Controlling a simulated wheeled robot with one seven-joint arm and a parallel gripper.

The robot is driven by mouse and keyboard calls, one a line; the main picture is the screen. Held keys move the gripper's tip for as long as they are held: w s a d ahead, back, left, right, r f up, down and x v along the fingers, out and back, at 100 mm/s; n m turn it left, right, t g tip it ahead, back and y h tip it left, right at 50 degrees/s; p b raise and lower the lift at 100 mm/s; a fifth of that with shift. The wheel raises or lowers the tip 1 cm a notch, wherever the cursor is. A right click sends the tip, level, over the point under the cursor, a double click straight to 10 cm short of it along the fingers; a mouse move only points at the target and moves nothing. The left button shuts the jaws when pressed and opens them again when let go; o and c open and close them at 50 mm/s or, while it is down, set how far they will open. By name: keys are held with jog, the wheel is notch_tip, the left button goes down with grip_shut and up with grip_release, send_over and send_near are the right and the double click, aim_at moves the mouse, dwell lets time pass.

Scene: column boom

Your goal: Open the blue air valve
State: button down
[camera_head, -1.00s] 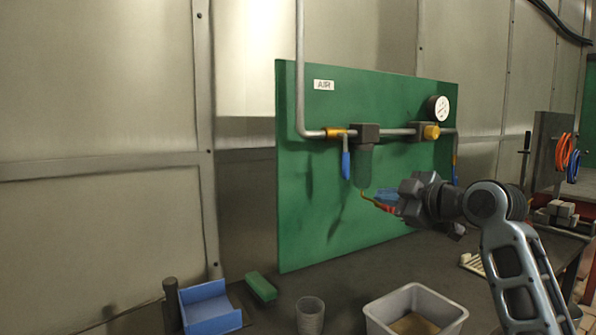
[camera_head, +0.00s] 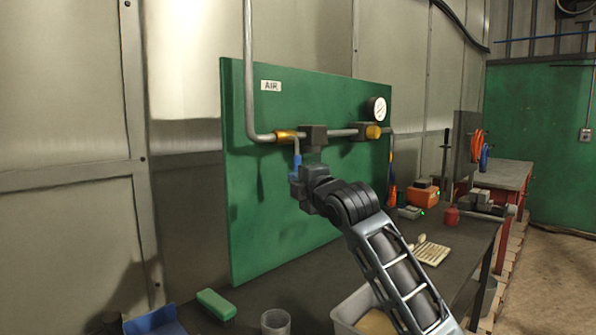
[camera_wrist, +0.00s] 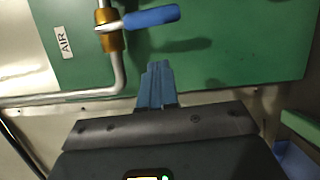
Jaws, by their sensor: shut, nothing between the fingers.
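The blue air valve is a brass body (camera_head: 285,136) on the grey pipe, with a blue lever (camera_head: 297,160) hanging down, across the pipe's horizontal run. In the wrist view the blue lever (camera_wrist: 152,17) points right from the brass body (camera_wrist: 109,30). My gripper (camera_wrist: 157,66) is shut and empty, its blue fingers together and pointing at the green board. The fingertips appear just short of the lever, with a gap in the picture. In the head view my gripper (camera_head: 298,180) is by the lever's lower end and hides part of it.
The green board (camera_head: 250,220) carries an AIR label, a dark filter block (camera_head: 313,138), a yellow knob (camera_head: 373,131) and a gauge (camera_head: 377,109). Below, the bench holds a green block (camera_head: 216,304), a cup (camera_head: 275,322) and a grey bin (camera_head: 345,313).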

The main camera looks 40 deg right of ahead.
jog(key=w+d, duration=0.1)
jog(key=d, duration=0.1)
jog(key=w+d+p, duration=0.1)
jog(key=w+d, duration=0.1)
jog(key=shift+w, duration=0.25)
